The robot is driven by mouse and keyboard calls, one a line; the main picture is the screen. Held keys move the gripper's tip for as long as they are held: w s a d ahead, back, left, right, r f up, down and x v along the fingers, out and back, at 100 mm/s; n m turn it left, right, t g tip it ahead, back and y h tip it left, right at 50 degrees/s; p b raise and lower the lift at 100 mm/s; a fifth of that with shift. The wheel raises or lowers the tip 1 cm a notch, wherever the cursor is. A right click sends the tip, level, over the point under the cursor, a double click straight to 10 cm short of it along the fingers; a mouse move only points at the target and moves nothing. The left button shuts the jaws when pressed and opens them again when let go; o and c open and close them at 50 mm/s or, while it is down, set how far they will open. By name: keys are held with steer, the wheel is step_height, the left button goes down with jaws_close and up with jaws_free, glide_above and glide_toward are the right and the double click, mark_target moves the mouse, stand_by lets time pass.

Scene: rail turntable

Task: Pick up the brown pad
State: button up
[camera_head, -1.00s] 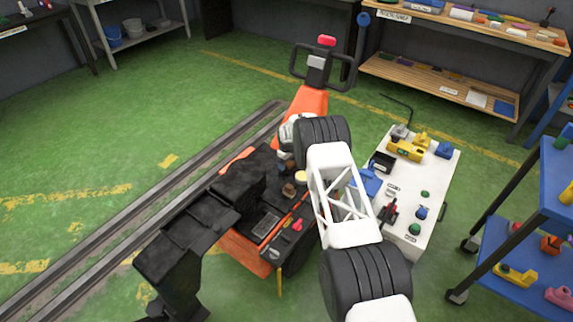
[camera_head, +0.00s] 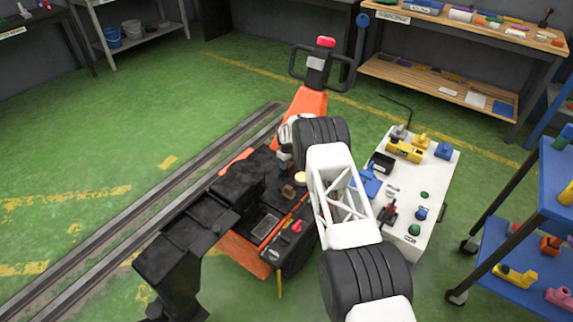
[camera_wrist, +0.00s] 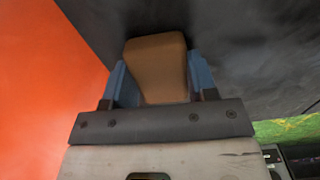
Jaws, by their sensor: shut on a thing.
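The brown pad (camera_wrist: 160,62) is between the two blue fingers of my gripper (camera_wrist: 156,78) in the wrist view. My gripper is shut on it, with a finger against each side, and the pad's far end sticks out beyond the fingertips. In the head view my arm reaches over the orange and black cart, and my gripper is small and partly hidden behind the arm there. I cannot clearly make out the held pad in that view, nor tell whether it touches a surface.
The orange and black cart (camera_head: 243,248) stands beside floor rails (camera_head: 110,226). A small brown block (camera_head: 288,191) lies on its dark top. A white table (camera_head: 405,182) with several coloured parts is to the right. A blue shelf cart (camera_head: 551,190) stands further right.

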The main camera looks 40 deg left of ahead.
steer(key=shift+r, duration=4.9)
